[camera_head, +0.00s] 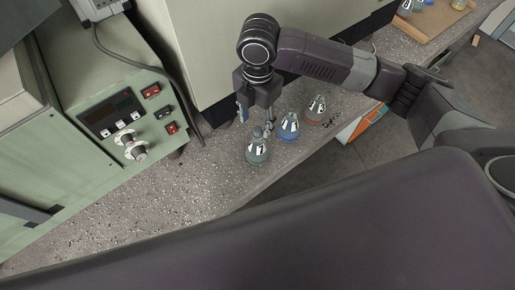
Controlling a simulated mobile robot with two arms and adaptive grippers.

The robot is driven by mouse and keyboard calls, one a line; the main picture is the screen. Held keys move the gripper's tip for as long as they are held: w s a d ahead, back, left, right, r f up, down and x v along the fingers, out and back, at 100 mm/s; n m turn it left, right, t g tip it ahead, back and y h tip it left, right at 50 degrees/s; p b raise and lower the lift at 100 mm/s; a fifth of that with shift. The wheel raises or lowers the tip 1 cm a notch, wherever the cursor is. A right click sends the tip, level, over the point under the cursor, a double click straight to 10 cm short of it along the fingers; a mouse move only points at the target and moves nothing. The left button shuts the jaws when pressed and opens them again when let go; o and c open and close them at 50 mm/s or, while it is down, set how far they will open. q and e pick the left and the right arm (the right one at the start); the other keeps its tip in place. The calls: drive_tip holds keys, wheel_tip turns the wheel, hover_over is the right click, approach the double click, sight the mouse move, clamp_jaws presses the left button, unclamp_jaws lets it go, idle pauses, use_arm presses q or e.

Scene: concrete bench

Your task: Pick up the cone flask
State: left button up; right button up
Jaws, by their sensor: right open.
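Three small cone flasks stand upright in a slanting row on the bench. The nearest holds grey-green liquid (257,154), the middle one blue liquid (289,131), and the farthest reddish-brown liquid (316,111). The task does not say which flask is meant. My right gripper (256,118) points down just above and behind the grey-green flask, left of the blue one. Its fingers are apart, and I see nothing held between them. One finger overlaps the area near the grey-green flask's neck; I cannot tell whether they touch. My left gripper is out of view.
A green control box (95,118) with knobs and red switches stands left. A pale cabinet (215,50) is close behind the gripper. A wooden board (432,24) with glassware lies at the far right. The speckled bench (175,205) is clear at front left; its edge runs close by the flasks.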

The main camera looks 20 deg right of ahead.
sight(258, 135)
drive_tip(key=shift+w+d+r, duration=0.1)
drive_tip(key=shift+d+r, duration=0.1)
drive_tip(key=shift+d, duration=0.2)
drive_tip(key=shift+d+f, duration=0.1)
drive_tip(key=shift+f, duration=0.05)
drive_tip(key=f, duration=0.2)
drive_tip(key=f+p, duration=0.1)
drive_tip(key=f, duration=0.3)
drive_tip(key=shift+s+a+f, duration=0.15)
drive_tip(key=shift+s+a, duration=0.15)
drive_tip(key=shift+w+f, duration=0.1)
drive_tip(key=shift+f, duration=0.45)
clamp_jaws()
